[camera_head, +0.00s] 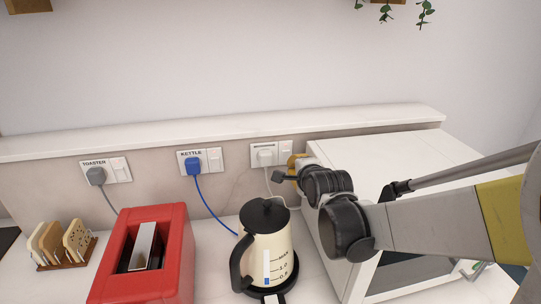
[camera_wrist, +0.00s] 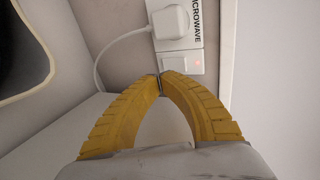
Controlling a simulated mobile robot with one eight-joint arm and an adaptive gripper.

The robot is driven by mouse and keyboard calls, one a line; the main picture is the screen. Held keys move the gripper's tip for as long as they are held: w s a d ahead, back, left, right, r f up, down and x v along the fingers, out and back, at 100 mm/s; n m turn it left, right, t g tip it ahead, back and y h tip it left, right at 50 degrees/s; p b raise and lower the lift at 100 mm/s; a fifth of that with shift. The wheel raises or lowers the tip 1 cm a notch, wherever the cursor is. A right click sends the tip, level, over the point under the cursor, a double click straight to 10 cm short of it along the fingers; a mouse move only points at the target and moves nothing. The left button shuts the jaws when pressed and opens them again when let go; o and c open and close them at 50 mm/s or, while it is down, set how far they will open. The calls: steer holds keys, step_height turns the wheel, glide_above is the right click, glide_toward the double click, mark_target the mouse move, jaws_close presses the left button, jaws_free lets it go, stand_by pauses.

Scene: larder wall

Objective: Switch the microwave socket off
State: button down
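The microwave socket (camera_head: 254,160) is a white plate low on the wall, right of the other two sockets. A white plug (camera_head: 265,157) with a white cord sits in it. In the wrist view the plate is labelled MICROWAVE, with the plug (camera_wrist: 171,21) and a rocker switch (camera_wrist: 172,63); a small red light glows on the switch. My gripper (camera_wrist: 162,77) has yellow fingers whose tips meet with nothing between them. The tips are right at the switch's near edge; I cannot tell whether they touch. In the head view my gripper (camera_head: 292,163) is partly hidden by its wrist.
The kettle socket (camera_head: 213,160) and toaster socket (camera_head: 118,170) are to the left. A cream kettle (camera_head: 268,246), red toaster (camera_head: 180,245) and toast rack (camera_head: 66,262) stand on the counter. The white microwave (camera_head: 385,150) is at right, beneath my arm. A ledge (camera_head: 225,128) runs above the sockets.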

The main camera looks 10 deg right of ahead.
mark_target(288, 151)
steer(key=w, duration=0.4)
steer(key=shift+r+b, duration=0.25)
steer(key=shift+b, duration=0.15)
steer(key=shift+w+r, duration=0.1)
steer(key=shift+w+r+p, duration=0.25)
steer(key=shift+w+p, duration=0.05)
steer(key=shift+p, duration=0.15)
steer(key=shift+f, duration=0.2)
steer(key=shift+r, duration=0.1)
steer(key=shift+r+p, duration=0.65)
steer(key=shift+r, duration=0.15)
